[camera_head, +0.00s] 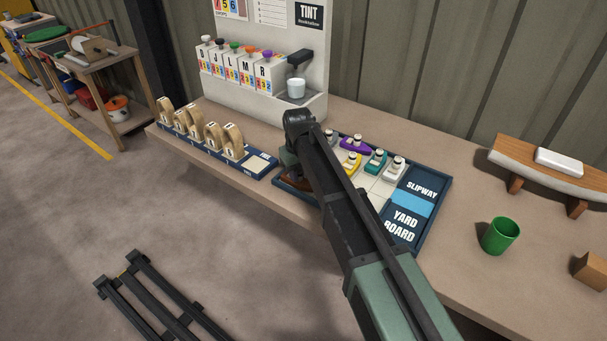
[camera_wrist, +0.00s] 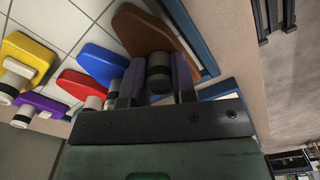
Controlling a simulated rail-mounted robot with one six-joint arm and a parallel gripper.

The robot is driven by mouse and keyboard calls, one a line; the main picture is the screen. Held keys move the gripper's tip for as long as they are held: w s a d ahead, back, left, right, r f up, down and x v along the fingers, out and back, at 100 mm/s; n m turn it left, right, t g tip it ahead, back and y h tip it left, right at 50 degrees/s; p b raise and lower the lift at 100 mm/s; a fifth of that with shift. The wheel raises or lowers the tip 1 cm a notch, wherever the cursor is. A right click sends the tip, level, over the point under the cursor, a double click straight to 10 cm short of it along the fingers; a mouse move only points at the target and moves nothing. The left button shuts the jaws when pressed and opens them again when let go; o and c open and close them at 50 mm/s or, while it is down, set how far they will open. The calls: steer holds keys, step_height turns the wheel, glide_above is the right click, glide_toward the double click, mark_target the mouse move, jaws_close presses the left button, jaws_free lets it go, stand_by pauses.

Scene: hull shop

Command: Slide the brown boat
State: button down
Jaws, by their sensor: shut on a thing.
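The brown boat (camera_wrist: 145,32) fills the upper middle of the wrist view, flat on the pale tiled board. My gripper (camera_wrist: 157,82) is shut on its dark round post, with one finger on each side. In the head view my arm hides most of this boat; a brown edge (camera_head: 293,183) shows at the yard board's near left side. The yard board (camera_head: 402,226) has a dark blue rim, a light blue strip and a panel marked SLIPWAY (camera_head: 421,187). Red (camera_wrist: 80,84) and blue (camera_wrist: 98,62) boats lie close beside my left finger in the wrist view.
Yellow (camera_head: 352,164), purple (camera_head: 356,144), teal (camera_head: 377,161) and white (camera_head: 394,171) boats stand on the board. Pale squares (camera_head: 381,187) near the slipway look bare. A rack of wooden pieces (camera_head: 232,142) stands left, a green cup (camera_head: 500,236) right.

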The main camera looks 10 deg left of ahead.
steer(key=c, duration=0.9)
jaws_free()
steer(key=shift+w+a, duration=0.1)
steer(key=shift+a, duration=0.2)
steer(key=shift+d+r, duration=0.1)
step_height(320, 180, up, 11)
steer(key=p, duration=1)
steer(key=shift+f+p, duration=0.2)
steer(key=shift+p, duration=0.2)
steer(key=s+d+m, duration=0.2)
steer(key=s+d, duration=0.5)
steer(key=d, duration=0.2)
steer(key=s+d+m, duration=0.2)
steer(key=s+d, duration=0.5)
steer(key=d, duration=0.3)
steer(key=s+d+m, duration=0.3)
steer(key=s+d, duration=0.4)
steer(key=d, duration=0.2)
steer(key=shift+s+d, duration=0.1)
steer(key=shift+d, duration=0.3)
